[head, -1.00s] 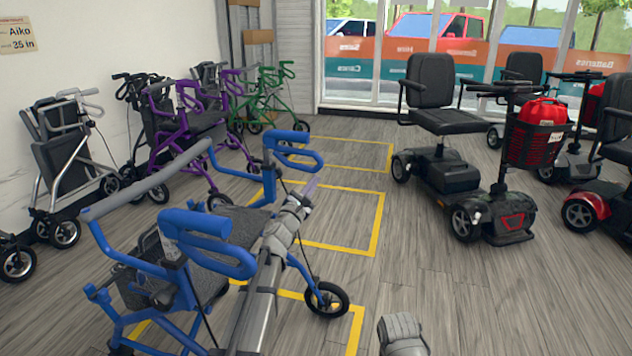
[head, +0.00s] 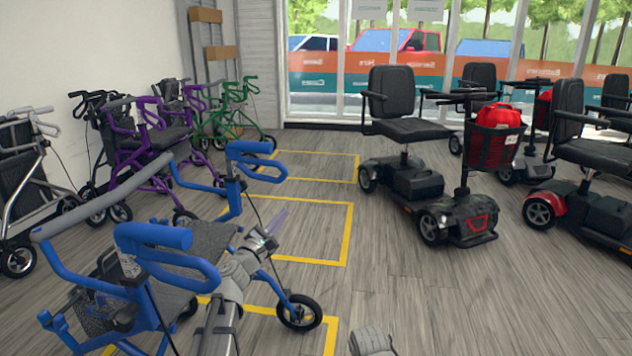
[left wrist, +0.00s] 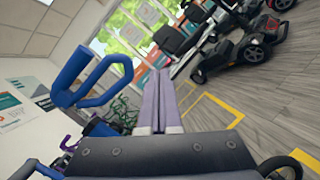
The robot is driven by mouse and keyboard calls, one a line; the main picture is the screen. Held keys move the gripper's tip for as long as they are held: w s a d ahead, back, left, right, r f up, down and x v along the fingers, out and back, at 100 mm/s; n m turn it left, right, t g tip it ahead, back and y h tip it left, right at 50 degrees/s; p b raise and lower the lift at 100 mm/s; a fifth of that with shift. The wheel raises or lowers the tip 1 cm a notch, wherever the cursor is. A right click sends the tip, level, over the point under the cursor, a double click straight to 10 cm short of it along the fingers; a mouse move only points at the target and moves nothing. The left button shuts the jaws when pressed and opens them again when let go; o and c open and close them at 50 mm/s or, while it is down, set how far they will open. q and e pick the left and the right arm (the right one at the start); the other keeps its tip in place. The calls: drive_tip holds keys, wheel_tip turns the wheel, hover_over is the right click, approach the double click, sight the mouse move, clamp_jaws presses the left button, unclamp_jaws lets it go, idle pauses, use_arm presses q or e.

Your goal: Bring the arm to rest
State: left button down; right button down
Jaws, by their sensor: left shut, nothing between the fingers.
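My left gripper (head: 272,229) is in the head view, in front of the blue rollator (head: 205,262). Its fingers are shut with nothing between them. In the left wrist view the shut fingers (left wrist: 157,108) point forward, with a blue rollator handle (left wrist: 92,85) to their left. I cannot tell whether my arm touches the rollator. The grey part of my right arm (head: 372,341) shows at the bottom edge of the head view; its gripper is not visible.
A purple rollator (head: 143,150), a green rollator (head: 231,112) and a grey rollator (head: 22,180) stand along the left wall. A scooter with a red bag (head: 499,116) and other scooters stand right.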

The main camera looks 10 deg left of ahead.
use_arm(q)
drive_tip(key=s+d+f+m+g+h, duration=0.3)
drive_tip(key=s+d+f+m+g, duration=0.95)
drive_tip(key=m, duration=0.35)
drive_tip(key=s+a+f+m+g+y, duration=0.3)
drive_tip(key=s+a+f+m+y, duration=0.15)
drive_tip(key=s+f, duration=0.3)
drive_tip(key=s+a+f+m+g+y, duration=0.3)
drive_tip(key=s+a+f+y, duration=0.15)
drive_tip(key=s+f, duration=0.35)
drive_tip(key=s+d+r+m+y+p, duration=0.1)
drive_tip(key=s+d+r+m+p, duration=0.15)
drive_tip(key=d+r+p, duration=0.3)
drive_tip(key=s+d+r+m+y+p, duration=0.1)
drive_tip(key=s+d+r+p, duration=0.35)
drive_tip(key=r, duration=0.25)
wheel_tip(320, 180, up, 37)
drive_tip(key=p, duration=3.7)
drive_tip(key=shift+d+g+p, duration=0.3)
drive_tip(key=shift+d+g, duration=0.05)
drive_tip(key=shift+g, duration=0.1)
drive_tip(key=shift+f, duration=0.15)
